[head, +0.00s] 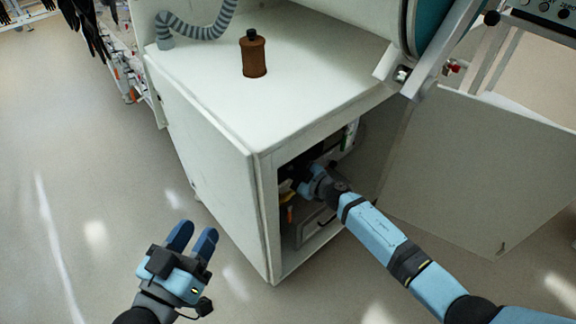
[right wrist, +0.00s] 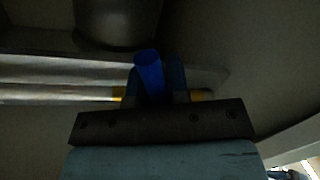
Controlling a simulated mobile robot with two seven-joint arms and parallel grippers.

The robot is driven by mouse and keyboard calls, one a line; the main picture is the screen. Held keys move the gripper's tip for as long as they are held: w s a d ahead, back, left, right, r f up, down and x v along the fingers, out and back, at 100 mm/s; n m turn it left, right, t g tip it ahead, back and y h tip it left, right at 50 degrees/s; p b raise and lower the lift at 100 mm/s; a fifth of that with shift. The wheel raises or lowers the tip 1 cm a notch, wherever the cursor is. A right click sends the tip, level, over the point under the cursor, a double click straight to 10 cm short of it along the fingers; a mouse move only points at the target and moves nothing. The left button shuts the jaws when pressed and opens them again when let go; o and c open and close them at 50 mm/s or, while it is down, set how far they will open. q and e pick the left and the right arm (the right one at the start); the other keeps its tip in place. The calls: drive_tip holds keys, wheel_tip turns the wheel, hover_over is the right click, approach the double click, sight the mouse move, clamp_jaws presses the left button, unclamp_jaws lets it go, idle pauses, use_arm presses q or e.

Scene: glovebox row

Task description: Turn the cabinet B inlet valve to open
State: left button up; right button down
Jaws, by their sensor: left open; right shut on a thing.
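The white cabinet (head: 215,125) stands in the middle of the head view with its lower compartment open. My right arm reaches into the dark opening, and its gripper (right wrist: 154,82) is shut on a bright blue valve handle (right wrist: 150,72). The handle stands up between the two darker blue fingers. A pale pipe (right wrist: 60,93) with yellow bands runs behind it in the right wrist view. In the head view the handle and right fingertips cannot be made out. My left gripper (head: 195,232) is open and empty above the floor, left of the cabinet.
The open door (head: 490,165) stands right of my right forearm. A brown bottle (head: 253,57) and a grey ribbed hose (head: 200,32) are on the cabinet top. A grey bin (head: 316,226) sits low inside the compartment. The floor (head: 60,180) at left is clear.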

use_arm(q)
drive_tip(key=shift+a+f+g+y+p, duration=0.25)
drive_tip(key=shift+a+f+g+p, duration=0.1)
drive_tip(key=shift+f, duration=0.4)
drive_tip(key=shift+a+f+g+y+p, duration=0.25)
drive_tip(key=shift+f+g, duration=0.1)
drive_tip(key=shift+f, duration=0.4)
use_arm(e)
drive_tip(key=shift+w+d+r+n, duration=0.2)
drive_tip(key=shift+d+n, duration=0.1)
drive_tip(key=shift+n, duration=0.4)
use_arm(q)
drive_tip(key=shift+s, duration=0.1)
use_arm(e)
drive_tip(key=c, duration=1.1)
unclamp_jaws()
drive_tip(key=shift+d, duration=0.1)
